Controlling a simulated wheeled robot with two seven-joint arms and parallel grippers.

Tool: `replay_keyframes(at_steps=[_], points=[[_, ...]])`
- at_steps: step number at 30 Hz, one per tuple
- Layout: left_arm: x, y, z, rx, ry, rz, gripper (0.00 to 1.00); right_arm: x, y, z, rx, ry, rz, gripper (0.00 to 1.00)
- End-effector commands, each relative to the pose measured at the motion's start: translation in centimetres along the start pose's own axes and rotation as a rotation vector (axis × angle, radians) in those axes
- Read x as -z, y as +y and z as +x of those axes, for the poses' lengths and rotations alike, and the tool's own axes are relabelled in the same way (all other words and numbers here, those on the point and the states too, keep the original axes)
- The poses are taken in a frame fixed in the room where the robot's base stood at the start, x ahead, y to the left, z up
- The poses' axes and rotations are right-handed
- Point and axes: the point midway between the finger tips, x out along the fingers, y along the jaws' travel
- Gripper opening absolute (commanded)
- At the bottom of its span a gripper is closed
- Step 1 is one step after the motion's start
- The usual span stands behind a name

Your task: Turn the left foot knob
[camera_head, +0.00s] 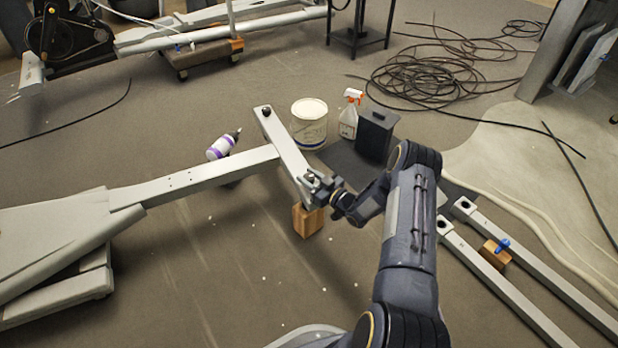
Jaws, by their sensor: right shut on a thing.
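A white elliptical frame lies on the floor, with a long beam (200,180) joining a foot crossbar (282,145). A black knob (266,110) sits on the crossbar's far end. My right gripper (314,184) is at the crossbar's near end, its fingers shut around the small dark knob there. The fingers hide most of that knob, so how far it is turned cannot be seen. A wooden block (307,220) stands under this near end. My left gripper is not in view.
A white bucket (309,122), a spray bottle (350,113) and a black box (375,134) stand behind the crossbar. A purple-banded bottle (222,146) is by the beam. Two metal rails (500,285) lie at right. Black cable (430,75) is coiled behind. The front floor is mostly clear.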

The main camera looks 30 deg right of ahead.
Motion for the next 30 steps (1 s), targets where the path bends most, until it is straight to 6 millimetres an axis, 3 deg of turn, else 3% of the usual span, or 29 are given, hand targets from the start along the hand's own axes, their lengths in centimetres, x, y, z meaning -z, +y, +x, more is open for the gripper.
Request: replay_keyframes(at_steps=[11, 30], points=[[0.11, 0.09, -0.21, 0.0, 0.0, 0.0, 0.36, -0.03, -0.09, -0.04, -0.095, -0.002, 0.004, 0.12], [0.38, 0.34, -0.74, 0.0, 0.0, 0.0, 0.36, -0.08, -0.36, 0.11, -0.656, -0.002, 0.001, 0.12]])
